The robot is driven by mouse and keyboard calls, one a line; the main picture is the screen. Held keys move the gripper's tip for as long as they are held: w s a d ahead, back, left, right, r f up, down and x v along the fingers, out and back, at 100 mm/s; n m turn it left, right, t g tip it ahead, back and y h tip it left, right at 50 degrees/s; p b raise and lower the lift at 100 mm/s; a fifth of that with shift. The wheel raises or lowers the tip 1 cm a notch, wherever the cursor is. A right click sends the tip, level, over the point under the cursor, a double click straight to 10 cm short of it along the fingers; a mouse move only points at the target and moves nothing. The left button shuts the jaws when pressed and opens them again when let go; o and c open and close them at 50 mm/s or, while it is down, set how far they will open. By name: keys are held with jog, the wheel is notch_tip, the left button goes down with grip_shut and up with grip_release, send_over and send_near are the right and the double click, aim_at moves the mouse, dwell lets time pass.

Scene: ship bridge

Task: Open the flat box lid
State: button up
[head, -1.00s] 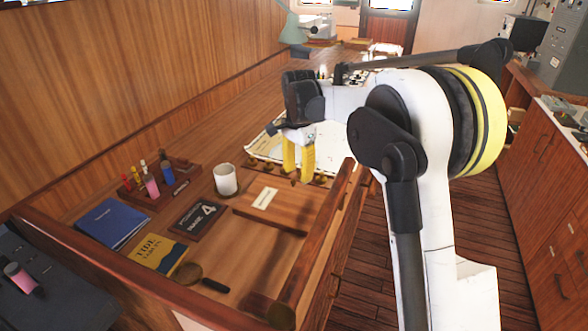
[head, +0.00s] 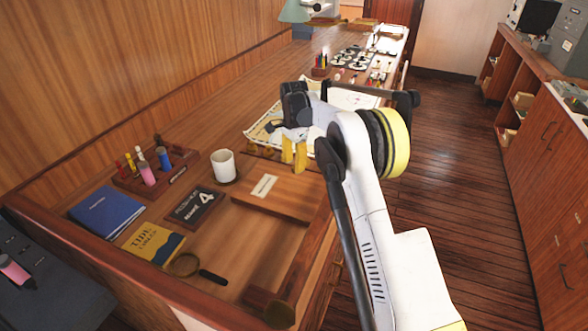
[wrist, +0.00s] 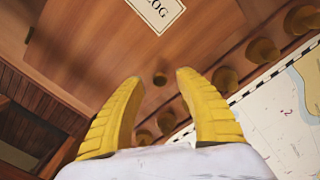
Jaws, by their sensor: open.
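The flat wooden box (head: 288,204) lies on the desk with its lid shut and a pale label on top. The label's end, reading "OG", shows at the top of the wrist view, on the lid (wrist: 95,45). A small round dark knob (wrist: 160,79) shows near the lid's edge. My gripper (head: 294,168) is over the far right side of the box, pointing down. In the wrist view its yellow fingers (wrist: 158,78) are apart, with the knob between their tips in the picture. Nothing is held. I cannot tell how high the fingertips are above the lid.
A white mug (head: 223,166) stands left of the box. A dark "4" plaque (head: 194,207), a tide tables book (head: 153,243) and a magnifying glass (head: 186,264) lie nearer. Several wooden pegs (wrist: 225,79) line the box's far side, before a chart (wrist: 285,118).

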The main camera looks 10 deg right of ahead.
jog(key=shift+f, duration=0.7)
grip_shut()
jog(key=shift+r, duration=0.1)
